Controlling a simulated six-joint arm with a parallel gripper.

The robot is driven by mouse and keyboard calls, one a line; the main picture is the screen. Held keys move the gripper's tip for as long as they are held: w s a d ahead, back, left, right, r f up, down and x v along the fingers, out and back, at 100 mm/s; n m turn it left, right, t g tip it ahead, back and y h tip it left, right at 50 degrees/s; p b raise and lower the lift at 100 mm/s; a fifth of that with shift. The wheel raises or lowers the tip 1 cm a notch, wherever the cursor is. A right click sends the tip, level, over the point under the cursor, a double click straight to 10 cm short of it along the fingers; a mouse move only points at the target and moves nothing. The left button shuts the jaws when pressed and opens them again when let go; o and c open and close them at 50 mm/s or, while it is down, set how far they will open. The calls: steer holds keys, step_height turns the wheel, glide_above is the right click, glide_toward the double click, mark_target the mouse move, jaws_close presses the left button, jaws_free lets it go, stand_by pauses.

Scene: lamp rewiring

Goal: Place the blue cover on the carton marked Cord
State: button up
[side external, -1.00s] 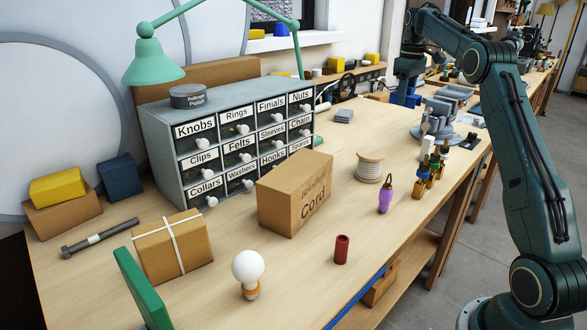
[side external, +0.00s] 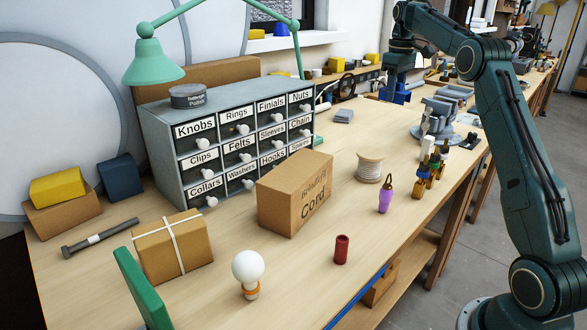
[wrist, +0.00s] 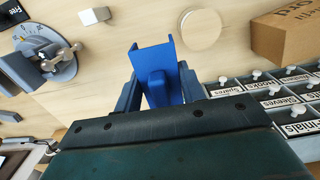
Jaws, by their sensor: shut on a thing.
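The blue cover (wrist: 152,58) is a channel-shaped piece held between the fingers of my gripper (wrist: 158,90) in the wrist view. In the side view my gripper (side external: 396,88) is at the far part of the bench, with blue showing at its lower end. The brown carton marked Cord (side external: 282,207) stands on the bench in front of the drawer cabinet, well to the left of and nearer than my gripper. The carton also shows at the upper right of the wrist view (wrist: 277,42). The cover is apart from the carton.
The labelled drawer cabinet (side external: 160,135) stands behind the carton. A cord spool (side external: 369,169), a purple item (side external: 385,198), a red cylinder (side external: 341,249) and a light bulb (side external: 248,268) stand around it. A grey vise (side external: 437,118) is at the right. Bare bench lies between spool and cabinet.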

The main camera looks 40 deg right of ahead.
steer(key=w+a+r, duration=0.3)
steer(key=a, duration=0.6)
steer(key=w+a+r, duration=0.2)
steer(key=a+r, duration=0.1)
steer(key=a, duration=0.5)
step_height(320, 180, up, 5)
glide_above(297, 168)
steer(key=shift+d, duration=0.1)
steer(key=shift+f, duration=9.95)
steer(key=shift+f, duration=0.15)
steer(key=o, duration=1)
